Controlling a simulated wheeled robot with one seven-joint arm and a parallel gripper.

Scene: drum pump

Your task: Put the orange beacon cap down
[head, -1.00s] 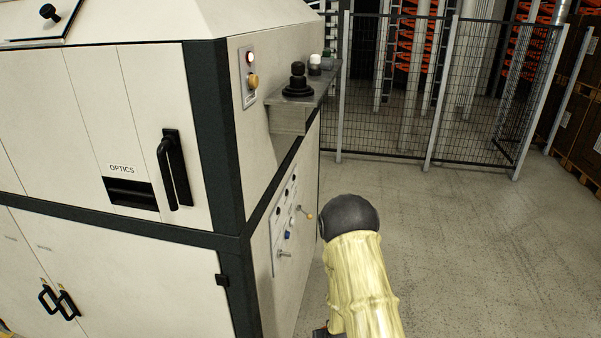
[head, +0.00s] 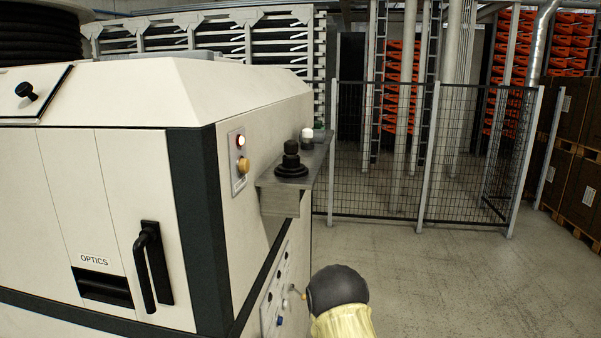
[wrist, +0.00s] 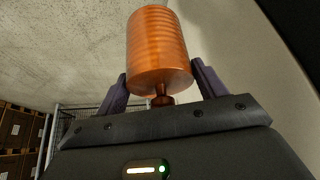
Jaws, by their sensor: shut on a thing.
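The orange beacon cap (wrist: 158,50) shows in the wrist view as a ribbed orange cylinder with a narrow stem below it. My gripper (wrist: 160,92) is shut on it, with one dark finger on each side of its lower part. In the head view the cap and the gripper are hidden; only part of my arm shows at the bottom, right of the machine's side panel.
A large cream machine (head: 110,200) fills the left. A grey shelf (head: 280,200) on its side carries a black knobbed piece (head: 291,162) and a white-topped piece (head: 307,139). A mesh fence (head: 385,150) stands behind. The floor (head: 430,280) at right is clear.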

